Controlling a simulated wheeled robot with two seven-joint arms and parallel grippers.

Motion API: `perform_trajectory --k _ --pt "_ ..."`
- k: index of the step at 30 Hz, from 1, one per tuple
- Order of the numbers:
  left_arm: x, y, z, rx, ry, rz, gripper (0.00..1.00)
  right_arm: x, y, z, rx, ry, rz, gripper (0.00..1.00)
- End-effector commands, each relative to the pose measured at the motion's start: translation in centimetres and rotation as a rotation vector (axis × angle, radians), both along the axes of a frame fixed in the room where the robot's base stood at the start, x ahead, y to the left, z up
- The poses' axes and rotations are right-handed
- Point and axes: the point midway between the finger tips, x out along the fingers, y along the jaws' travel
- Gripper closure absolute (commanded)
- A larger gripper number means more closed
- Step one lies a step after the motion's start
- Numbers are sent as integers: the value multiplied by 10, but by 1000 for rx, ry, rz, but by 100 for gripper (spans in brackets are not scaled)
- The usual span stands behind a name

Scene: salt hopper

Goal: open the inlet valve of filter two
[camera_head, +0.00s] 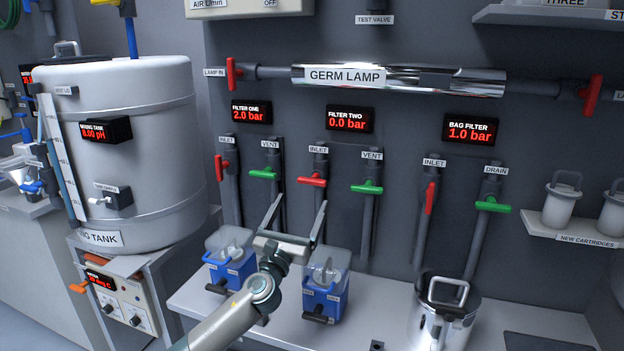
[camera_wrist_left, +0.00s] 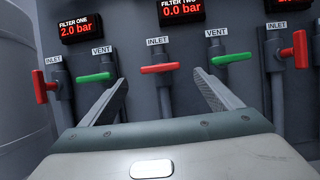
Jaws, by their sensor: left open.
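The filter two inlet valve has a red handle (camera_head: 312,180) lying crosswise on its grey pipe, below an INLET label (camera_head: 319,150). The red handle also shows in the left wrist view (camera_wrist_left: 161,68). The FILTER TWO display (camera_head: 350,119) above reads 0.0 bar. My left gripper (camera_head: 300,205) is open and empty, with its fingers pointing up toward the wall. In the left wrist view (camera_wrist_left: 152,90) the red handle appears between and beyond the fingertips, apart from them. My right gripper is out of view.
The filter two green vent handle (camera_head: 367,188) is to the right, and the filter one green vent handle (camera_head: 263,173) to the left. Two blue-based filter housings (camera_head: 325,290) stand on the shelf below. A steel bag filter pot (camera_head: 444,312) stands right.

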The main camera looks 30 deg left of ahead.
Motion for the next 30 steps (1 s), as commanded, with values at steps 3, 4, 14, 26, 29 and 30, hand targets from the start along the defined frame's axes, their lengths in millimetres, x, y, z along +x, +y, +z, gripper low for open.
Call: perform_trajectory --k 3,4,14,26,29,30 --pt "19 5 11 -1 -2 1 15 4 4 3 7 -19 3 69" --pt "24 6 13 -1 -2 1 15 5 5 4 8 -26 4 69" --pt "70 17 31 -2 -2 1 15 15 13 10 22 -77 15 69" --pt "90 22 38 -2 1 -1 15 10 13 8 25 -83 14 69" --pt "90 22 38 -1 1 0 15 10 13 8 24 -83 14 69" --pt "90 22 38 -1 0 0 15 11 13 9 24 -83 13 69"
